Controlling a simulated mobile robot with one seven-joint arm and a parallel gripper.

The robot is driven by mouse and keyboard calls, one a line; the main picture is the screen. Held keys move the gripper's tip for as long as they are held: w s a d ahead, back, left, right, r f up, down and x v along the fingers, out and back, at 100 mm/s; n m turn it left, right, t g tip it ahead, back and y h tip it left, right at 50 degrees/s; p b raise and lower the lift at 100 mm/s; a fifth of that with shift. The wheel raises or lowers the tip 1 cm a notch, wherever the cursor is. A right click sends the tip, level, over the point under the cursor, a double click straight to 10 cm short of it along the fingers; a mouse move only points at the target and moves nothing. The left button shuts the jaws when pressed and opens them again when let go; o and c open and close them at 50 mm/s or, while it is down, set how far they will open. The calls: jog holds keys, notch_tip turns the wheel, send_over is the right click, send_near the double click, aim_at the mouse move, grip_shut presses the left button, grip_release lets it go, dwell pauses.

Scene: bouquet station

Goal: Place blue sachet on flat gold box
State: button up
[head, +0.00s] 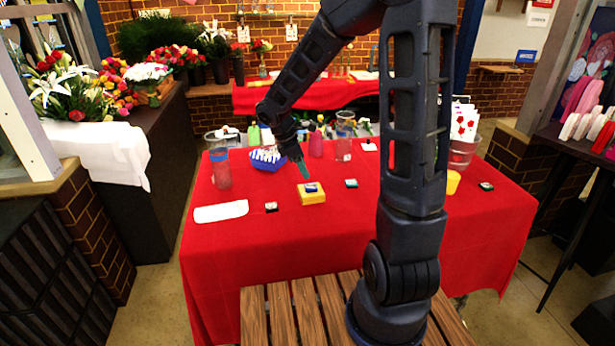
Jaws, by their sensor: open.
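The flat gold box (312,198) lies on the red-covered table, left of the middle. A small blue sachet (311,187) with a pale patch shows on top of it. My gripper (304,173) points down just above and behind the box, with a teal fingertip showing. It is open and looks apart from the sachet. The small size hides the exact gap between them.
A blue-and-white striped container (267,159) stands left of my gripper. A clear cup (219,165) stands at the back left. A white cloth (221,211) lies at the front left. Small dark-edged items (271,207) lie nearby. The front table strip is clear.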

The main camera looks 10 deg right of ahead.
jog(key=v, duration=0.5)
jog(key=s+d+r+m+t+y, duration=0.2)
jog(key=s+d+r+m, duration=0.3)
jog(key=s+d+m, duration=0.2)
jog(key=s+d+r+m+t+y, duration=0.2)
jog(key=s+d+r+m, duration=0.4)
jog(key=s+m, duration=0.5)
jog(key=shift+s+d+t, duration=0.3)
jog(key=shift+s+d, duration=0.25)
jog(key=shift+d, duration=0.7)
